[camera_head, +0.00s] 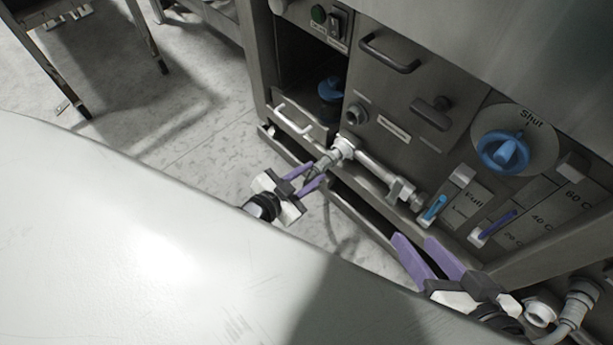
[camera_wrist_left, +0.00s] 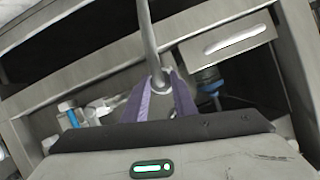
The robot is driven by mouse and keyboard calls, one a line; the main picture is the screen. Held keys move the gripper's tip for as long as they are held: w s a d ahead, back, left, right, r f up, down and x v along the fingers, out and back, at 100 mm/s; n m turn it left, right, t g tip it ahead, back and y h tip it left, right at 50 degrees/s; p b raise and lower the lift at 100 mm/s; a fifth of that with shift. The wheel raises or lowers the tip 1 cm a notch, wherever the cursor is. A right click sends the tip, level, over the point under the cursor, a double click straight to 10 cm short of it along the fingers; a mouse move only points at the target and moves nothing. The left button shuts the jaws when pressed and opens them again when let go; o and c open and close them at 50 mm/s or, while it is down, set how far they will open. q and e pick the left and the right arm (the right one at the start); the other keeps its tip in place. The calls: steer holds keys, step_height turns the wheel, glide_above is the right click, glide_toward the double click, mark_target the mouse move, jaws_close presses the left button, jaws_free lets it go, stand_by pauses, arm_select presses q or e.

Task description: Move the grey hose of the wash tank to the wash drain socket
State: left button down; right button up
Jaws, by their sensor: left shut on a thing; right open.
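My left gripper (camera_head: 318,172) is shut on a grey hose piece at the front of the machine, just below a pale round coupling (camera_head: 343,148). In the left wrist view the grey hose (camera_wrist_left: 149,35) rises from between the purple fingers (camera_wrist_left: 162,88). From the coupling a grey pipe (camera_head: 378,172) runs right along the lower panel. A round socket (camera_head: 357,115) with a label plate sits just above the coupling; the label is too small to read. I cannot tell which socket is the wash drain. My right gripper (camera_head: 414,243) is open and empty, in front of the lower right panel.
A blue dial (camera_head: 503,152) marked "Shut", a blue lever (camera_head: 434,209) and a purple-blue lever (camera_head: 497,228) are on the panel. A dark bay (camera_head: 305,75) holds a blue-topped part. More grey pipe fittings (camera_head: 541,313) are at bottom right.

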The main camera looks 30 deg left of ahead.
arm_select(q)
steer(key=shift+w+d, duration=0.15)
steer(key=shift+w, duration=0.35)
arm_select(e)
steer(key=shift+r, duration=0.1)
stand_by(0.5)
arm_select(q)
steer(key=c, duration=1.4)
jaws_free()
steer(key=shift+o, duration=0.2)
steer(key=p+v, duration=0.4)
steer(key=v, duration=0.6)
steer(key=shift+s+p, duration=0.2)
steer(key=shift+p, duration=0.15)
arm_select(e)
steer(key=d+f, duration=0.1)
steer(key=d+f+g+h, duration=0.1)
steer(key=s+f+h, duration=0.1)
steer(key=f, duration=0.1)
steer(key=shift+d+g, duration=0.4)
